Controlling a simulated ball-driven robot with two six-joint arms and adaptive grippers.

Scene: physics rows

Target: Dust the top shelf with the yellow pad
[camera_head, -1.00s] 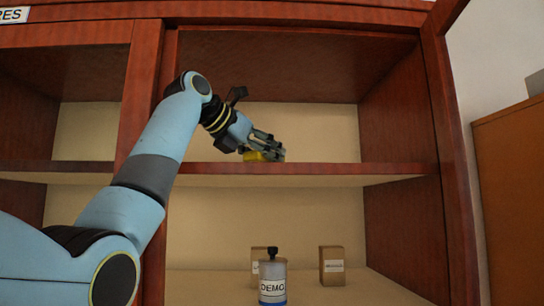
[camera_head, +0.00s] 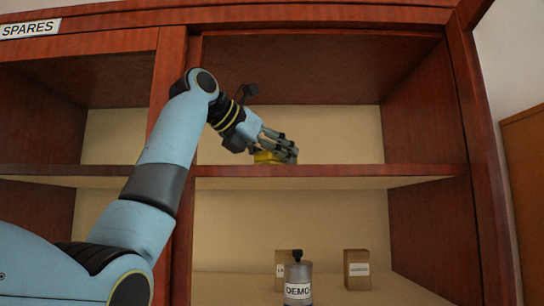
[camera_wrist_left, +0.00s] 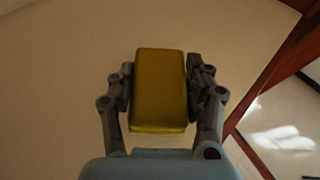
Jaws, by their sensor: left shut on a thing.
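The yellow pad (camera_head: 266,157) is between the fingers of my left gripper (camera_head: 277,152), at the top shelf (camera_head: 330,170) of the right-hand cabinet bay. In the left wrist view the pad (camera_wrist_left: 159,92) is a yellow block with a finger pressed on each side, so my left gripper (camera_wrist_left: 160,88) is shut on it. In the head view the pad sits low at the shelf's front part, partly hidden by the fingers. I cannot tell whether it touches the shelf. My right gripper is not in view.
On the lower shelf stand a grey container labelled DEMO (camera_head: 298,280) and two small brown boxes, one behind it (camera_head: 282,268) and one to its right (camera_head: 357,268). Upright cabinet posts (camera_head: 172,110) flank the bay. The visible top shelf holds no other objects.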

